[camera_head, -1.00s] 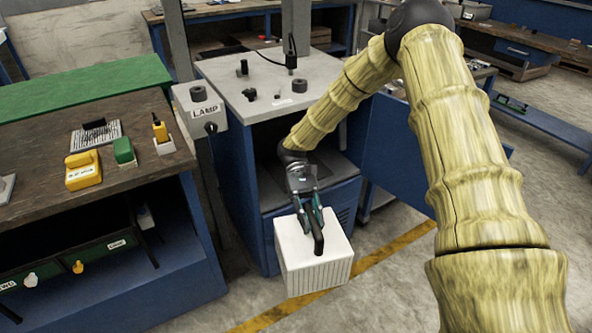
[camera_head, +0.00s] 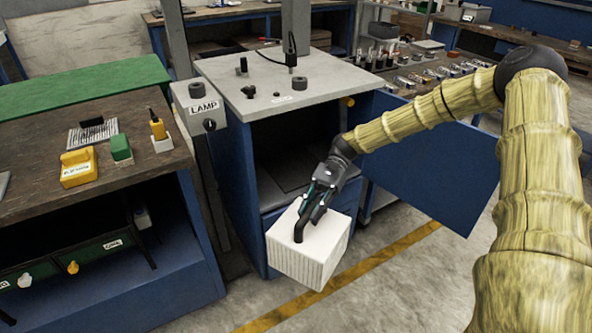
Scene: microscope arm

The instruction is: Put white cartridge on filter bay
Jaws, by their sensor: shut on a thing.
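My gripper (camera_head: 310,205) is shut on the black handle of the white cartridge (camera_head: 309,250). The cartridge is a white box with ribbed sides, held in the air, slightly tilted, in front of the blue cabinet. The filter bay seems to be the dark open compartment (camera_head: 290,158) in this cabinet, under its grey top. The cartridge is outside it, in front of and below the opening. The gripper's fingers hide part of the handle.
The blue cabinet door (camera_head: 430,165) stands open to the right, behind my arm. The lamp box (camera_head: 204,108) is on a post left of the cabinet. A wooden workbench (camera_head: 90,180) with yellow and green items stands at left. Floor in front is clear.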

